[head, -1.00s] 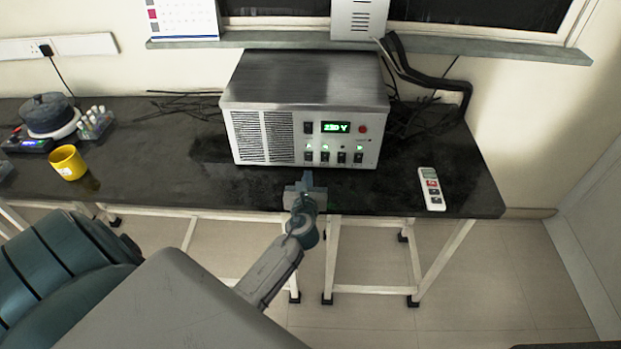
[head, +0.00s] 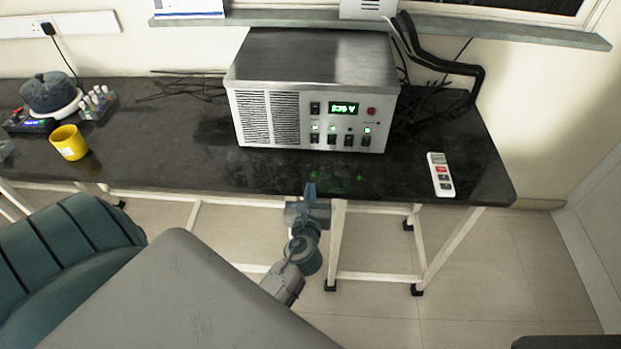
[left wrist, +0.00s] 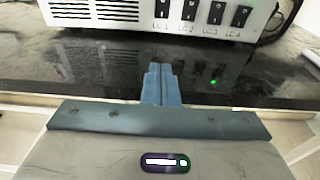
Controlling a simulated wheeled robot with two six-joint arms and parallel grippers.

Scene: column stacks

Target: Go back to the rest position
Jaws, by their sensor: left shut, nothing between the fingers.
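My left gripper (head: 310,191) is at the front edge of the black bench, in front of the metal power unit. Its fingers are shut with nothing between them. In the left wrist view the shut blue fingers (left wrist: 160,78) point toward the unit, with a gap of bare bench top between. The unit (head: 312,92) has a lit green display and several switches with green lights; its lower front also shows in the left wrist view (left wrist: 150,15). My right gripper is not in view.
The black bench (head: 205,165) has bare room along its front. A white remote (head: 440,174) lies at the right. A yellow mug (head: 69,142) and a dark rounded device (head: 50,93) stand at the left. Black cables (head: 435,105) lie beside the unit.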

